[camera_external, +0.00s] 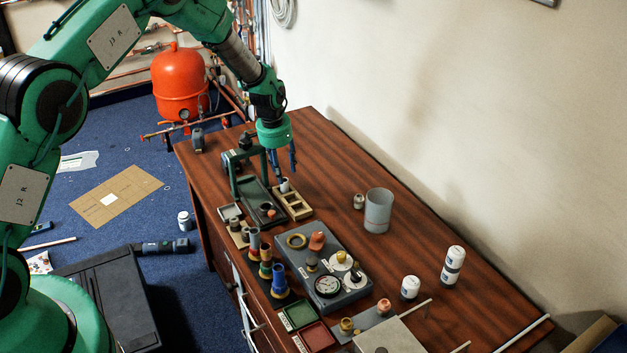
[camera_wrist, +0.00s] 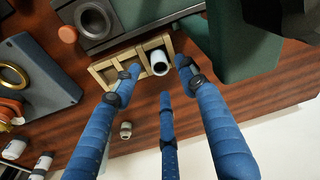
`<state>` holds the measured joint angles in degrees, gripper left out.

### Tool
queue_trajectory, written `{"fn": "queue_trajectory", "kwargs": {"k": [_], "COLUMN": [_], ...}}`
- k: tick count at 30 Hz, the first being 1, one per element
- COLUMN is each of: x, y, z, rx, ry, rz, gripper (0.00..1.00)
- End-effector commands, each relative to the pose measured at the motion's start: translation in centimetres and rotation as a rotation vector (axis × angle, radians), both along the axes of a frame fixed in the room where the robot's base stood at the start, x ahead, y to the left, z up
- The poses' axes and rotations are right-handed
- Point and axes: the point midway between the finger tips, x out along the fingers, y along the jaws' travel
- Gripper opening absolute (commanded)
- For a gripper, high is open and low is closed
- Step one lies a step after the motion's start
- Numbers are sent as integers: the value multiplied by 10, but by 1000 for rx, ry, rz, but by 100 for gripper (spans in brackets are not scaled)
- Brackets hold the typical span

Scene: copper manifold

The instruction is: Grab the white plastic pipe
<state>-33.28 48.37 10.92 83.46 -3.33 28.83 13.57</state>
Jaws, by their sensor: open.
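A short white pipe piece (camera_external: 284,185) stands upright in a small wooden rack (camera_external: 303,211) on the table. In the wrist view, the white pipe (camera_wrist: 160,57) shows its dark open end, and it sits in the right part of the wooden rack (camera_wrist: 104,75). My gripper (camera_external: 284,172) has blue fingers pointing down just over the rack. I cannot tell whether any finger touches the pipe.
A green press-like stand (camera_external: 236,180) is close left of the rack. A grey cup (camera_external: 378,211) and a small jar (camera_external: 359,201) stand to the right. A grey fitting board (camera_external: 300,262) lies in front. Thin white rods (camera_external: 522,333) lie at the table's near right.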

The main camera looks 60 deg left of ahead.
Motion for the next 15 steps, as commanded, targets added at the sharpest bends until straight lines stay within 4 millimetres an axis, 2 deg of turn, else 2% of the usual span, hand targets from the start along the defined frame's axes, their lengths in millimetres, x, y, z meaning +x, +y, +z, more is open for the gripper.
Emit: {"fn": "queue_trajectory", "kwargs": {"k": [15], "x": [1], "y": [0], "z": [-6], "rx": [0], "ry": [0], "rz": [0], "gripper": [42]}}
